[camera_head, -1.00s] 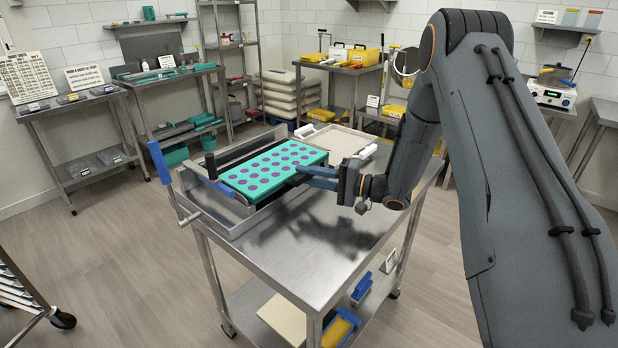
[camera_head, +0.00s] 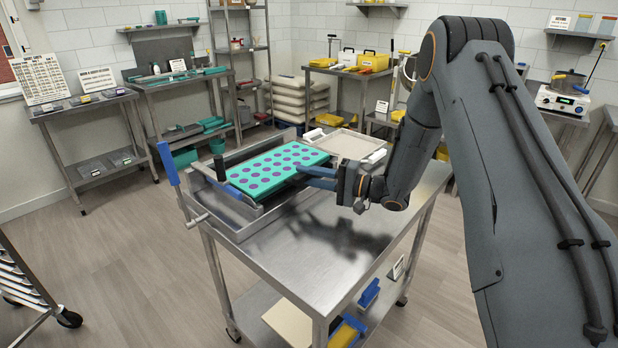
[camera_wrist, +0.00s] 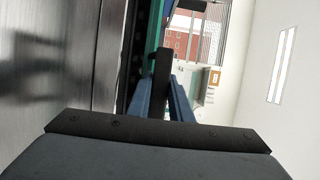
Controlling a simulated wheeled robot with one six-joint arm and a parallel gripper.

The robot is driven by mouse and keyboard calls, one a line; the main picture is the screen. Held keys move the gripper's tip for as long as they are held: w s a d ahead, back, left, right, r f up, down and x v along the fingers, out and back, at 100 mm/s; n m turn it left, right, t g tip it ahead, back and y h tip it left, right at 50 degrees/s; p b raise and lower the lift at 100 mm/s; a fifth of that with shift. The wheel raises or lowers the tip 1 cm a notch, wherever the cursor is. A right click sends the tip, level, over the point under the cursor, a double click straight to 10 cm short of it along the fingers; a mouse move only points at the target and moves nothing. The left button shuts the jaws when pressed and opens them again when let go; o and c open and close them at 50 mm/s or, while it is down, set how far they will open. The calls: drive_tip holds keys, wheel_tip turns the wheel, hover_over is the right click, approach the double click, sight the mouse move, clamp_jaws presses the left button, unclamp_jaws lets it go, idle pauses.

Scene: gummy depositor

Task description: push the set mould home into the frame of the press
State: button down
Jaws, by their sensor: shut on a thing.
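The teal mould (camera_head: 270,172) with rows of purple gummies lies face up over the metal frame of the press (camera_head: 222,222) on the steel table. It sits slightly raised and appears a little tilted, its right end beside my gripper (camera_head: 306,177). The press has a blue-handled lever (camera_head: 168,164) upright at its left. My gripper's blue fingers are closed at the mould's right edge. In the wrist view the fingers (camera_wrist: 165,90) are shut on a dark bar-like piece (camera_wrist: 160,80), with a strip of teal mould (camera_wrist: 151,40) beyond. How deep the mould sits in the frame is hard to tell.
A pale tray (camera_head: 345,146) lies behind the press on the same table (camera_head: 330,240). The table's front right is clear. Blue and yellow items (camera_head: 348,330) lie on the lower shelf. A wheeled rack (camera_head: 30,290) stands at the left.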

drive_tip(key=c, duration=1.5)
unclamp_jaws()
drive_tip(key=shift+c, duration=0.2)
drive_tip(key=b+v, duration=0.2)
drive_tip(key=v, duration=0.5)
drive_tip(key=shift+s+d, duration=0.2)
drive_tip(key=shift+d, duration=0.15)
